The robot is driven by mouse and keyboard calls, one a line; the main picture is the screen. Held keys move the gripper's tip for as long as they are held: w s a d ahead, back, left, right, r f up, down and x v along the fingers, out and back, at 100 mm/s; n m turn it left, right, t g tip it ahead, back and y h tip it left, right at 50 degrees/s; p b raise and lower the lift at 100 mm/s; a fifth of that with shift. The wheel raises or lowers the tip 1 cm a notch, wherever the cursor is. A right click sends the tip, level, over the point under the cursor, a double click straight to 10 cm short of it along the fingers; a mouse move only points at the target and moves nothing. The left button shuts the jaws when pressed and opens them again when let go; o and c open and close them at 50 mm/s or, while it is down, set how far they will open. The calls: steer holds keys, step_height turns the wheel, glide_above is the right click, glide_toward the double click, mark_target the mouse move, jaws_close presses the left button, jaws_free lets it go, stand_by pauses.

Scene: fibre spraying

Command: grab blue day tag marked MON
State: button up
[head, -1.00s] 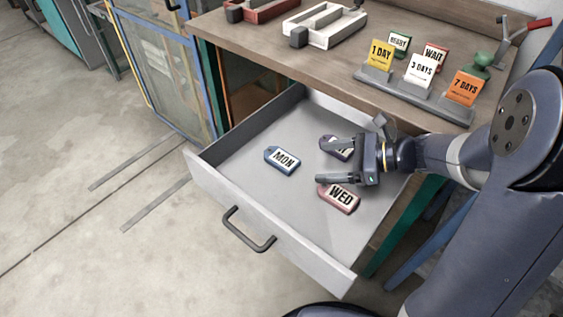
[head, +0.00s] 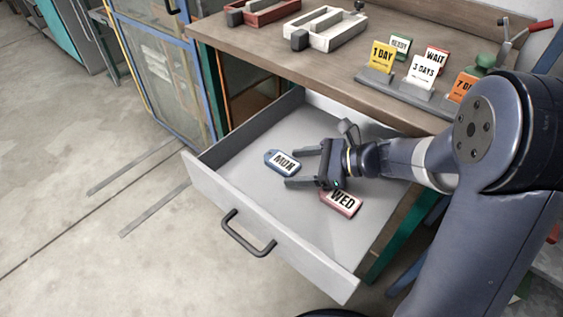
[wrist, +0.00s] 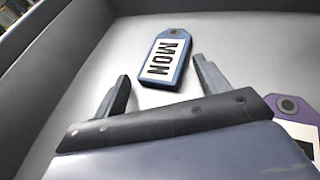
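The blue MON tag (head: 282,163) lies flat in the open drawer, left of my gripper in the head view. In the wrist view the MON tag (wrist: 164,60) lies ahead of the fingertips, between their lines and nearer the right finger. My gripper (head: 287,168) is open and empty, its two fingers pointing at the tag. In the wrist view the gripper (wrist: 165,77) shows both fingers spread apart. The fingers do not appear to be around the tag.
The red WED tag (head: 341,202) lies in the drawer below my gripper. A purple tag (wrist: 291,108) shows at the wrist view's right edge. The drawer's walls (head: 262,225) surround the tags. Above, the bench (head: 290,60) holds trays and upright signs.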

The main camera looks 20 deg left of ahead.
steer(key=c, duration=0.9)
